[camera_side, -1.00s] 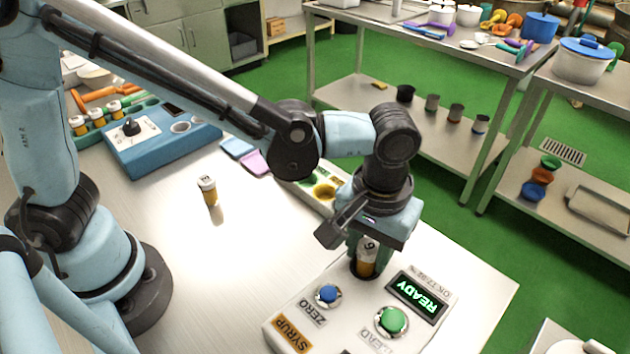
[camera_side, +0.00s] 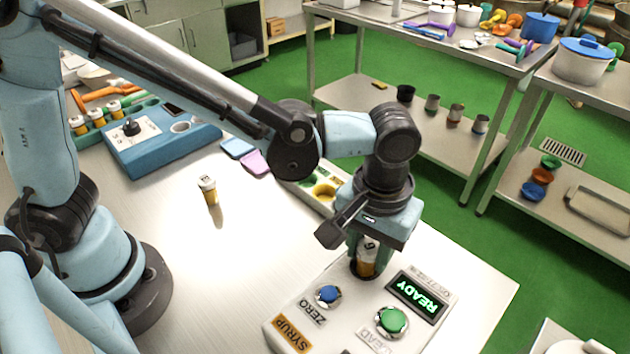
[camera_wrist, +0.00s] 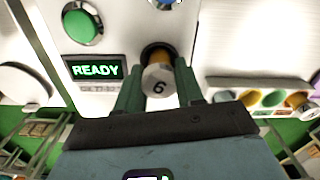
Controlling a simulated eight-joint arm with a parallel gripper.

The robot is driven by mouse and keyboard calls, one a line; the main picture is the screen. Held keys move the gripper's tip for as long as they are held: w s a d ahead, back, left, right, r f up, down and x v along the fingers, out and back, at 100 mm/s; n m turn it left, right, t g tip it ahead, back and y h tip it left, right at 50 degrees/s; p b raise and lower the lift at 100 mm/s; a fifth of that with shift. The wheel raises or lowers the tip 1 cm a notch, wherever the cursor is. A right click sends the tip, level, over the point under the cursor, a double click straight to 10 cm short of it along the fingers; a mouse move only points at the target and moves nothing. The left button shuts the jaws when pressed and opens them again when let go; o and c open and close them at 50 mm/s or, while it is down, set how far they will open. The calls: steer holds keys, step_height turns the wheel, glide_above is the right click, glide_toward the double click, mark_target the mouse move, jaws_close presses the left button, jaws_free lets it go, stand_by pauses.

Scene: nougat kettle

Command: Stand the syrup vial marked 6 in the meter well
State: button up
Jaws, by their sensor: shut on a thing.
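The syrup vial marked 6 (camera_side: 367,257) has a white cap and an amber body. It stands upright at the meter well (camera_side: 354,268), the dark round opening in the white meter; its lower end is hidden in the opening. My gripper (camera_side: 365,245) points down over the well, shut on the vial. In the wrist view, the white cap (camera_wrist: 159,86) with its 6 sits between the green fingers of my gripper (camera_wrist: 160,92), and the dark well rim (camera_wrist: 157,50) shows around the amber body. The meter's display (camera_side: 417,294) reads READY.
The meter has a blue ZERO button (camera_side: 328,294) and a green button (camera_side: 392,321). Another capped vial (camera_side: 208,190) stands alone on the table. A blue box (camera_side: 160,146) and a green rack with several vials (camera_side: 98,119) stand at left. A tray with colored wells (camera_side: 325,190) lies behind my gripper.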

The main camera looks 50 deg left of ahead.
mark_target(371, 245)
steer(key=shift+f, duration=0.65)
steer(key=o, duration=0.7)
steer(key=shift+o, duration=0.2)
steer(key=shift+r, duration=0.1)
steer(key=shift+r, duration=5.45)
